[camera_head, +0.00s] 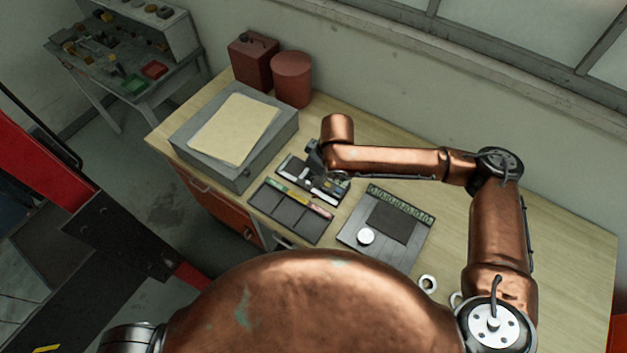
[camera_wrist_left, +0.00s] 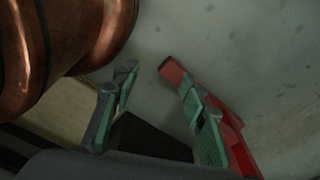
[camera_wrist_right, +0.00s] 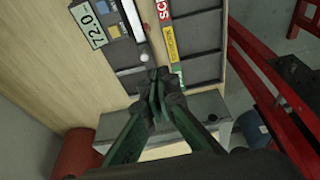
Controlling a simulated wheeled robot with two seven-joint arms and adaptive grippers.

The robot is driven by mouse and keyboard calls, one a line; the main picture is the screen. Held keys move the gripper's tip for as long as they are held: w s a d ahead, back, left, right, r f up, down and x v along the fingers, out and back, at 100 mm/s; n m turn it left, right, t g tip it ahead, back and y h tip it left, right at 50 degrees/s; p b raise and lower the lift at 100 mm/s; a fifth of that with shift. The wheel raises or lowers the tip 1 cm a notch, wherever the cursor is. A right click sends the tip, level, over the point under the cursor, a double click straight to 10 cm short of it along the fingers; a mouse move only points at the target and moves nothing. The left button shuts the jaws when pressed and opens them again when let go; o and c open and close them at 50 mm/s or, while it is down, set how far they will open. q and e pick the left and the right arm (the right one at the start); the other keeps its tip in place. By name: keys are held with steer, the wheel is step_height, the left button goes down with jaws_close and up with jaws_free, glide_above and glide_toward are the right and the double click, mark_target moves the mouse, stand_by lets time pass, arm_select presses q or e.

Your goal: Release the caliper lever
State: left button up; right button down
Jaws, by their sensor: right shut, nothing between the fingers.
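A digital caliper lies in a dark tray on the bench. In the right wrist view, its display (camera_wrist_right: 92,29) reads 72.0, beside small blue and yellow buttons. A pale bar (camera_wrist_right: 132,18) runs alongside, with a small white round knob (camera_wrist_right: 144,57) near its end; I cannot tell if this is the lever. My right gripper (camera_wrist_right: 158,84) is shut and empty, its tips just below the knob; contact is unclear. In the head view my right gripper (camera_head: 327,176) covers part of the caliper. My left gripper (camera_wrist_left: 155,78) is open and empty, away from the bench top.
A sectioned tray (camera_head: 290,213) with coloured labels sits in front of the caliper. A grey box (camera_head: 240,160) with paper stands left, a red canister (camera_head: 292,78) behind. A grey plate with a dark pad (camera_head: 392,220) lies right. A red frame (camera_head: 35,150) stands at far left.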

glide_above(314, 195)
steer(key=w+a, duration=0.2)
step_height(314, 195, down, 8)
steer(key=shift+s+a+f+p, duration=0.15)
steer(key=shift+a+f+p, duration=0.25)
steer(key=shift+f+p, duration=0.15)
steer(key=shift+s+d+f+p, duration=0.3)
steer(key=shift+s+d+f, duration=0.1)
steer(key=shift+d, duration=0.2)
steer(key=shift+s+d+f+p, duration=0.3)
steer(key=shift+s+d+f, duration=0.05)
steer(key=shift+d, duration=0.2)
steer(key=shift+d+f, duration=0.25)
steer(key=shift+s+d, duration=0.1)
steer(key=shift+s, duration=0.2)
steer(key=shift+w, duration=0.1)
arm_select(q)
steer(key=shift+w+r, duration=1.15)
steer(key=shift+r, duration=0.1)
arm_select(e)
steer(key=shift+f, duration=0.1)
arm_select(q)
steer(key=shift+f, duration=0.1)
